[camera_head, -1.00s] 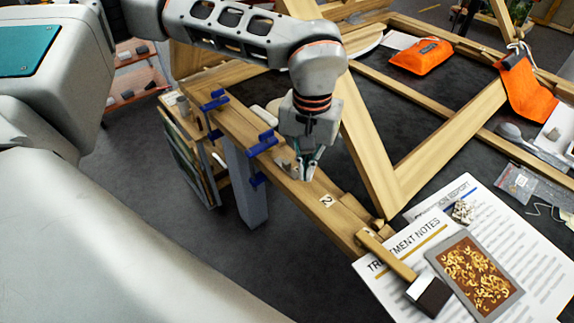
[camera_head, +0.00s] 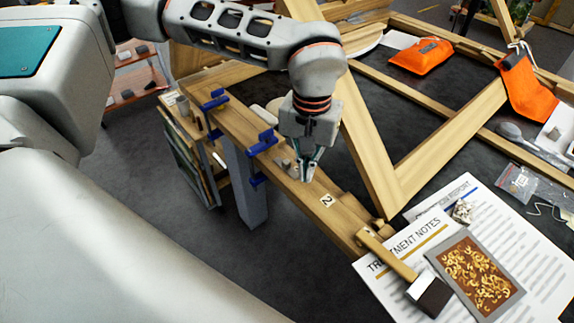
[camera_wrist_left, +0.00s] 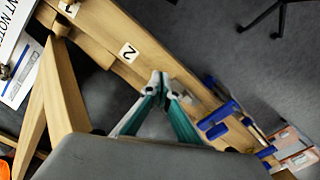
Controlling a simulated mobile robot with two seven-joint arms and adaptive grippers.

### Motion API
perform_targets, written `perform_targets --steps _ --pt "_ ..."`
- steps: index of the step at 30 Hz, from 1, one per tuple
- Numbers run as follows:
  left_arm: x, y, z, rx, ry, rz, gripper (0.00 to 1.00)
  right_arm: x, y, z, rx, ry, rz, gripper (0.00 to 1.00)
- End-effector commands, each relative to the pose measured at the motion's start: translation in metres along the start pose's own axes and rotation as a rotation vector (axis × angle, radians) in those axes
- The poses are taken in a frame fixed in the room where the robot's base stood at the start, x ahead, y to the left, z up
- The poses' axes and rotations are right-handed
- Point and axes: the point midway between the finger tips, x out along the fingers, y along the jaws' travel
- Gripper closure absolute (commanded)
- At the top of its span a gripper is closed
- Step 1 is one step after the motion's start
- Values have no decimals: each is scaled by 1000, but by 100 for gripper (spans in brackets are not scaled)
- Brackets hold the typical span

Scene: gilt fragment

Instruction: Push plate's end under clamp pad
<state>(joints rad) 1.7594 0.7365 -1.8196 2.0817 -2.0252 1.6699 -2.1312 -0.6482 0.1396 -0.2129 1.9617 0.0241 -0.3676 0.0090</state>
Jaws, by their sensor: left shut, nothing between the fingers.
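My left gripper (camera_head: 306,177) points down at the wooden rail (camera_head: 235,116), close to the label "2". Its fingertips are together and empty. They also meet over the rail in the left wrist view (camera_wrist_left: 160,78). A blue clamp (camera_head: 262,143) is on the rail, left of the gripper; in the left wrist view a blue clamp (camera_wrist_left: 218,121) is right of the fingers. A small grey piece (camera_head: 282,163) lies between clamp and gripper; I cannot tell whether it is the plate. The clamp pad is not clear. My right gripper is out of view.
A second blue clamp (camera_head: 214,100) is farther along the rail. A slanted wooden beam (camera_head: 368,150) rises close to the right of my gripper. Printed notes (camera_head: 395,262), a brush (camera_head: 428,296) and a framed gilt panel (camera_head: 478,272) lie at the lower right.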

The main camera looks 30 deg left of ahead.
Motion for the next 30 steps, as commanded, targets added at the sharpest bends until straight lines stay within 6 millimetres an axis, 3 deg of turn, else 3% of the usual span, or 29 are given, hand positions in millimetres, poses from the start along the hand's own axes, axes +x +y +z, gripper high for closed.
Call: perform_targets --steps 30 --pt "19 0 0 1 -1 -1 100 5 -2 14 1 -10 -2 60"
